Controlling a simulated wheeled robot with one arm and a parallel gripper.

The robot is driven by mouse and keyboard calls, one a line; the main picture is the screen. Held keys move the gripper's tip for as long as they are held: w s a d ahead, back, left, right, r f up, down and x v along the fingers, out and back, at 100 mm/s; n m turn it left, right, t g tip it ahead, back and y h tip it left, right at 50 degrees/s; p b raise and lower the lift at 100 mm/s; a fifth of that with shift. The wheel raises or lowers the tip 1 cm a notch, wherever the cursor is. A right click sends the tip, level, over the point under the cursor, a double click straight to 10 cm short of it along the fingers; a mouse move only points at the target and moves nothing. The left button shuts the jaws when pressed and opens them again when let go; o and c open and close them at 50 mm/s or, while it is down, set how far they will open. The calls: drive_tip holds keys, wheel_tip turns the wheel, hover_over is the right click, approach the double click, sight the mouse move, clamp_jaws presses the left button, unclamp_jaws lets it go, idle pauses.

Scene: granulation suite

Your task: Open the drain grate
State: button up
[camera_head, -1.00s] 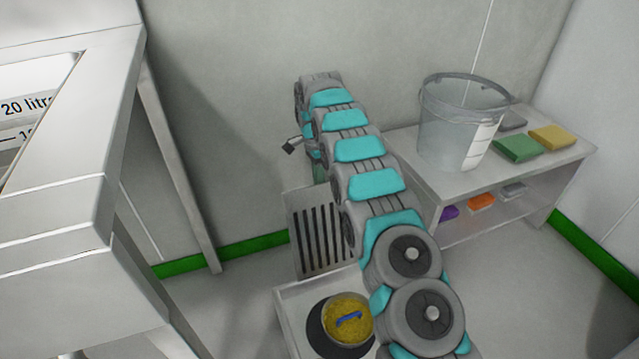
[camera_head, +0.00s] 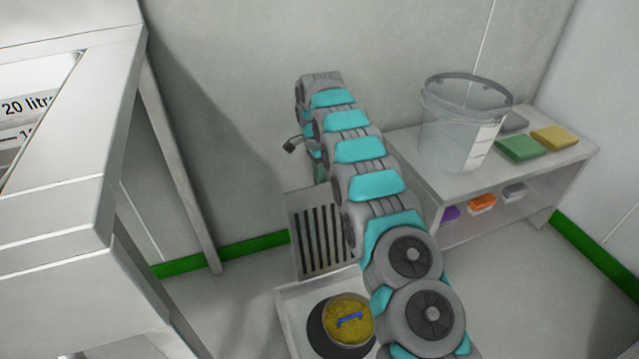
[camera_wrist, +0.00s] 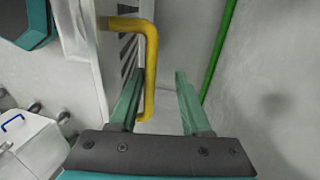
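The drain grate (camera_head: 318,235) is a grey slotted plate, standing steeply tilted up beside my arm in the head view. In the wrist view its slotted face (camera_wrist: 126,50) shows at upper left, with a yellow bar handle (camera_wrist: 151,70) on it. My gripper (camera_wrist: 158,95) is open, its two green fingers apart. The handle's long bar appears between the fingers, nearer the left one; I cannot tell whether it touches. The handle's lower end is partly hidden by the left finger. My arm covers the grate's right edge in the head view.
A low bench (camera_head: 550,170) at right holds a clear bucket (camera_head: 462,125) and coloured blocks. A white tray (camera_head: 292,310) with a yellow-topped round container (camera_head: 345,320) is in front of the grate. A steel table (camera_head: 75,215) stands at left. Walls close the back and right.

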drive_tip(key=p+v, duration=0.6)
drive_tip(key=v, duration=0.1)
drive_tip(key=shift+r, duration=0.25)
drive_tip(key=shift+w, duration=0.1)
drive_tip(key=s+d+r+n, duration=0.4)
drive_tip(key=s+r, duration=0.5)
drive_tip(key=s, duration=0.1)
drive_tip(key=s+d+r+n, duration=0.3)
drive_tip(key=s+r, duration=0.6)
drive_tip(key=s, duration=0.1)
drive_tip(key=s+d+f+n, duration=0.1)
drive_tip(key=s+d+n, duration=0.1)
drive_tip(key=s, duration=1.5)
drive_tip(key=s+d+f+n, duration=0.2)
drive_tip(key=s+n, duration=0.3)
drive_tip(key=s, duration=1.2)
drive_tip(key=shift+s+d+f+y, duration=0.15)
drive_tip(key=shift+d+f+y, duration=0.15)
drive_tip(key=shift+d+y, duration=0.1)
